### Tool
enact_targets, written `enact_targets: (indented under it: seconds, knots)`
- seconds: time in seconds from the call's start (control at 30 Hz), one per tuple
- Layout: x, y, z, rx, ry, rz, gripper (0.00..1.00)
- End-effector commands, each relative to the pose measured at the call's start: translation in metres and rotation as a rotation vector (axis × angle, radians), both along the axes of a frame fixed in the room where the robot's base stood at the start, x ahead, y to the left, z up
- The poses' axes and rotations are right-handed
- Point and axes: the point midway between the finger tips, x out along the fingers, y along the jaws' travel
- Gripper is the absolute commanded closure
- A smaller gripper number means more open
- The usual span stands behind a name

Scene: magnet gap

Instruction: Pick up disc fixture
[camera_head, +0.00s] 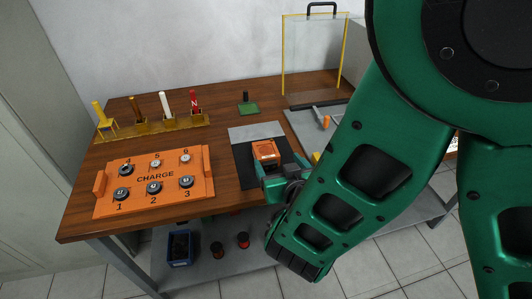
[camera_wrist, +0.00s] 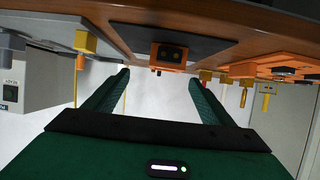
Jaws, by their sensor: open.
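An orange charge board (camera_head: 152,180) with several numbered round discs lies on the left of the table; I cannot tell for sure whether it is the disc fixture. Its edge also shows upside down at the right of the wrist view (camera_wrist: 268,68). A small orange block (camera_head: 265,150) sits on a dark mat (camera_head: 246,168) at the middle of the table. In the wrist view the block (camera_wrist: 168,55) shows beyond the fingers, between them. My gripper (camera_wrist: 163,74) is open and empty, apart from the block. In the head view my arm hides most of it.
A rack (camera_head: 150,128) with several upright coloured pieces stands at the back left. A green plate with a black peg (camera_head: 247,105) lies at the back. A clear yellow-framed panel (camera_head: 314,55) stands at the back right. A lower shelf (camera_head: 200,270) holds a blue bin.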

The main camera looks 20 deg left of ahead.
Motion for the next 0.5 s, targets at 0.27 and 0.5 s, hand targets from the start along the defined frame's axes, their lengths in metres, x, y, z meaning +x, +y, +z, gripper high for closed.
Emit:
enact_targets:
  seconds: [0.27, 0.5]
  knots:
    - [0.021, 0.022, -0.014, 0.007, -0.003, 0.017, 0.23]
    - [0.038, 0.033, -0.022, 0.008, -0.002, 0.018, 0.23]
